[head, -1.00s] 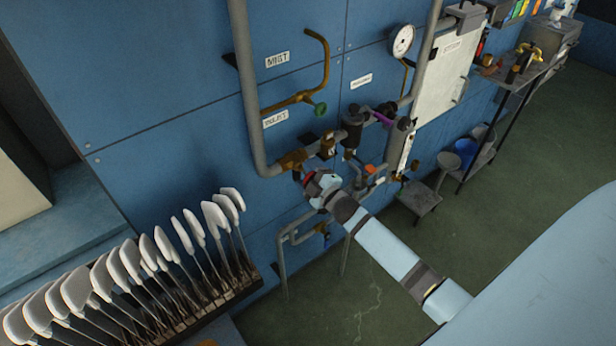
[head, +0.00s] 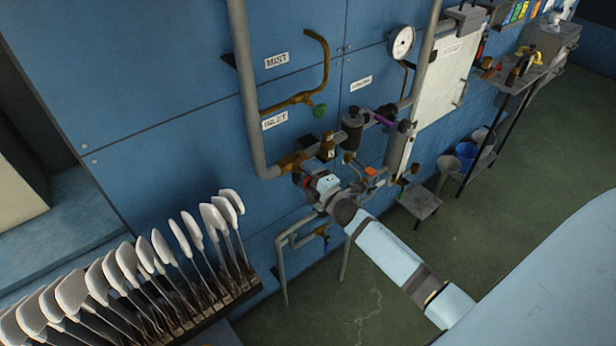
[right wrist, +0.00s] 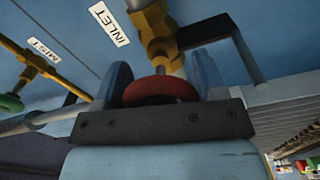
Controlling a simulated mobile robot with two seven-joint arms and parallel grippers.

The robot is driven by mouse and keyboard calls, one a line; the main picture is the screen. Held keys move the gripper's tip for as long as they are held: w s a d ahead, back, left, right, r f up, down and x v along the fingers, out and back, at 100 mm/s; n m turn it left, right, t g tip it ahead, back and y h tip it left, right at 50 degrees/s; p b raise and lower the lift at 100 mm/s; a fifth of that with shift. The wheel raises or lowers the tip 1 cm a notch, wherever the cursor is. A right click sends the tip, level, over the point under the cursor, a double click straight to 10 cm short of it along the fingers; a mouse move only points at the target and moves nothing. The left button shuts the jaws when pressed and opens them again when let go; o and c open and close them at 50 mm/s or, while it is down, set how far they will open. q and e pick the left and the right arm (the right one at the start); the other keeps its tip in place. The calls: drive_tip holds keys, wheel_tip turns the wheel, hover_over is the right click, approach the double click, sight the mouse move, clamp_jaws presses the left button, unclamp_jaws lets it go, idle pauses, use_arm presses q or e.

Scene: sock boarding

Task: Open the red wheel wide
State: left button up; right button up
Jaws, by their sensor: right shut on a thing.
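The red wheel (right wrist: 160,90) sits on a brass valve (right wrist: 152,35) below the INLET label in the right wrist view. My right gripper (right wrist: 160,88) has one blue finger on each side of the wheel and is shut on it. In the head view my right gripper (head: 308,184) reaches in from the lower right to the pipework, and it hides most of the wheel. The INLET label (head: 275,121) is on the blue wall just above the valve. My left gripper is not in view.
A green wheel (head: 319,111) sits on the brass MIST pipe above. A gauge (head: 402,42), grey pipes and a white panel (head: 446,80) are to the right. A rack of white sock boards (head: 130,265) stands at lower left. Green floor is free below.

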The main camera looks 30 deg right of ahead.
drive_tip(key=o, duration=0.9)
drive_tip(key=s, duration=0.4)
drive_tip(key=s+b, duration=0.1)
drive_tip(key=s, duration=0.4)
drive_tip(key=s+d+b, duration=0.1)
drive_tip(key=s, duration=0.3)
drive_tip(key=shift+s, duration=0.4)
